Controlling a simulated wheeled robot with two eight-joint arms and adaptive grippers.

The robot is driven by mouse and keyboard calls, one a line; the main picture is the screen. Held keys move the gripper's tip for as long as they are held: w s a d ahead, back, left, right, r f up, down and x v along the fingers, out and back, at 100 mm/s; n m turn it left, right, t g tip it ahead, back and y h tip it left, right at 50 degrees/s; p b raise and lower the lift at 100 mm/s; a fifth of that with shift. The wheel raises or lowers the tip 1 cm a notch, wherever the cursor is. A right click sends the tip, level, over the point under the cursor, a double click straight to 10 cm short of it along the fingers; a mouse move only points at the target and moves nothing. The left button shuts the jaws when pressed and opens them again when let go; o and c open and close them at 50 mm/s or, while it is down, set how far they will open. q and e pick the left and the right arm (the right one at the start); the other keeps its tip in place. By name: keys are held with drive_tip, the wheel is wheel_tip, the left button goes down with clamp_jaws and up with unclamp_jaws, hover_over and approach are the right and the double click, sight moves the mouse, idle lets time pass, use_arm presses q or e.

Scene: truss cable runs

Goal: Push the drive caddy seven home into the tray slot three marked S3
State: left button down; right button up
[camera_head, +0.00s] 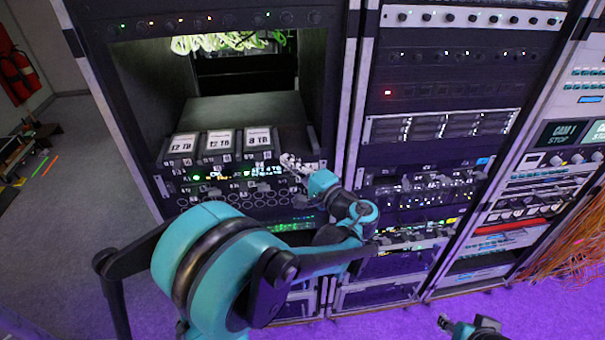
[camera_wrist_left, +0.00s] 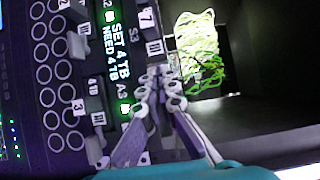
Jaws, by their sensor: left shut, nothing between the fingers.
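In the left wrist view a white tag with a 7 marks drive caddy seven (camera_wrist_left: 148,19). The S3 mark (camera_wrist_left: 133,48) sits beside it on the dark tray front. How far the caddy sticks out cannot be told. My left gripper (camera_wrist_left: 165,80) is shut and empty, its fingertips close to the tray front, just below the 7 tag in that view. Whether they touch it is unclear. In the head view the left gripper (camera_head: 288,160) is at the tray's right end, right of the 8 TB card (camera_head: 258,137). My right gripper (camera_head: 446,322) is low at the right, its fingers too small to judge.
Two 12 TB cards (camera_head: 182,144) (camera_head: 221,140) stand left of the 8 TB card. A green display (camera_wrist_left: 115,45) reads SET 4 TB, NEED 4 TB. Green cables (camera_wrist_left: 198,50) hang in the open bay behind. Rack posts (camera_head: 347,105) stand right of the left gripper.

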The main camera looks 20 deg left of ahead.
sight(264, 154)
use_arm(q)
drive_tip(key=shift+s+a, duration=0.2)
drive_tip(key=shift+a, duration=0.45)
drive_tip(key=shift+s+a, duration=0.25)
drive_tip(key=shift+a, duration=0.4)
drive_tip(key=shift+s+a, duration=0.2)
drive_tip(key=shift+a, duration=0.45)
drive_tip(key=shift+s+a, duration=0.3)
drive_tip(key=shift+a, duration=0.35)
